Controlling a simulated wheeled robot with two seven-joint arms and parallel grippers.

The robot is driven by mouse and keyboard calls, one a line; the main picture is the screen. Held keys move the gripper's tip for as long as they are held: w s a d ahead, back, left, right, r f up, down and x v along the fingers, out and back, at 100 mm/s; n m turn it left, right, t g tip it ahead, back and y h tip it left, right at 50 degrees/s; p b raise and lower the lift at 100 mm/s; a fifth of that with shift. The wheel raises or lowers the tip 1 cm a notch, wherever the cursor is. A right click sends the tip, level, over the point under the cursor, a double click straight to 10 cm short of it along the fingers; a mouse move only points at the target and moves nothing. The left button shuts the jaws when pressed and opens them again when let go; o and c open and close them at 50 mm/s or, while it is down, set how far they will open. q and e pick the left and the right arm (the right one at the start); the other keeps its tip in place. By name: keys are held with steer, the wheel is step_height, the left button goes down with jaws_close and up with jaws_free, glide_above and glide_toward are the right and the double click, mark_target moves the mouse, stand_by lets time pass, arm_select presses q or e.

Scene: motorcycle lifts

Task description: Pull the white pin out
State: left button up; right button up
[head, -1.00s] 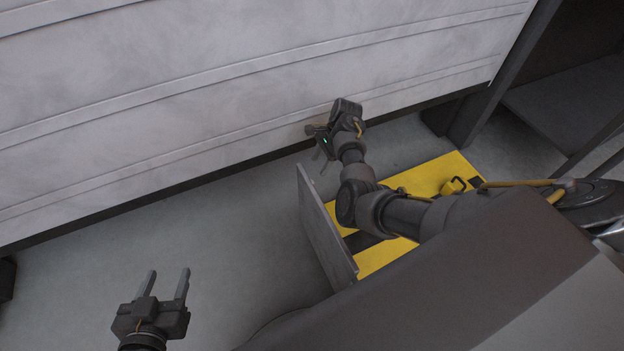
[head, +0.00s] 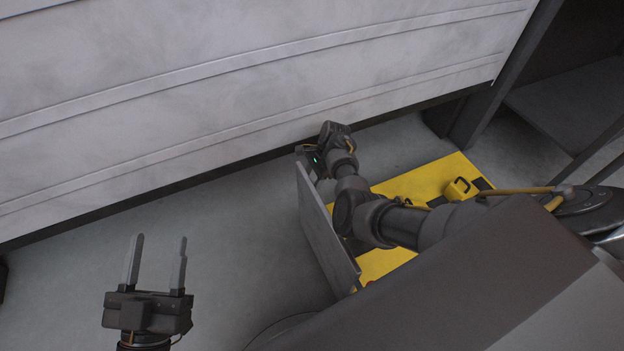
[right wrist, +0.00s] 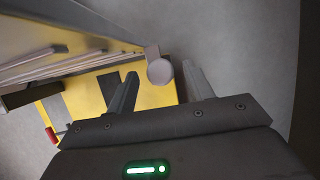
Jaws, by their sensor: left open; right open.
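The pale round end of the white pin (right wrist: 160,71) shows in the right wrist view, sticking out beside a grey panel edge. My right gripper (right wrist: 159,78) is open, with one finger on each side of the pin's end; I cannot tell whether either finger touches it. In the head view the right gripper (head: 313,165) is at the far top end of the upright grey panel (head: 325,225), which partly hides its fingers. The pin cannot be made out there. My left gripper (head: 160,250) is open and empty above the floor at lower left.
A yellow platform with black stripes (head: 430,176) lies right of the panel, partly under my right arm. A yellow block (head: 457,189) sits on it. A long pale wall (head: 250,75) runs close behind the right gripper. The floor (head: 225,225) between the grippers is clear.

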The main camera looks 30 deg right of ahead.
jaws_close()
steer(key=shift+r, duration=0.2)
step_height(320, 180, up, 2)
steer(key=p, duration=0.3)
steer(key=shift+r, duration=0.25)
steer(key=r+p, duration=0.2)
steer(key=shift+p, duration=0.35)
arm_select(q)
steer(key=s+a+f+n+g+y, duration=0.1)
steer(key=a+f+g+y, duration=0.3)
steer(key=f, duration=0.4)
steer(key=s+a+f+n+g+y, duration=0.2)
steer(key=a+f+g+y, duration=0.3)
steer(key=a+f+g, duration=0.1)
step_height(320, 180, down, 3)
steer(key=shift+s+a+r+g, duration=0.15)
steer(key=shift+s+r+g, duration=0.05)
steer(key=shift+g, duration=0.4)
